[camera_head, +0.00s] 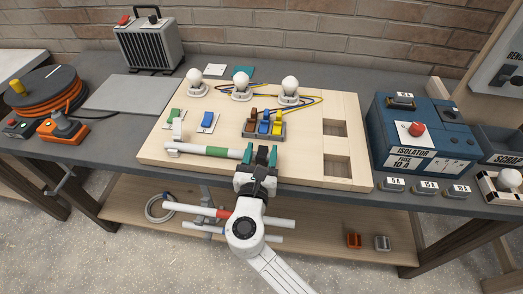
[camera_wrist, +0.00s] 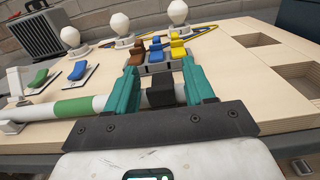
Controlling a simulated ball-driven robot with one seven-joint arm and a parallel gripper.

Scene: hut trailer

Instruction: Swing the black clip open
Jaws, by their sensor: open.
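The black clip (camera_wrist: 160,92) is a small dark block in the wrist view. It sits at the right end of a white pipe (camera_wrist: 30,112) with a green band, along the front of the wooden board (camera_wrist: 236,76). My gripper (camera_wrist: 163,82) is open, with one teal finger on each side of the clip and no clear grip on it. In the head view, my gripper (camera_head: 261,154) is at the board's front edge, and the clip is a small dark patch between the fingers. The clip's lower part and hinge are hidden.
Just behind my fingers stands a connector block with brown, blue and yellow levers (camera_head: 264,123). Bulbs (camera_head: 241,86) and yellow and blue wires lie farther back. Two square holes (camera_head: 336,165) are at right. The blue isolator box (camera_head: 417,131) stands beyond the board.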

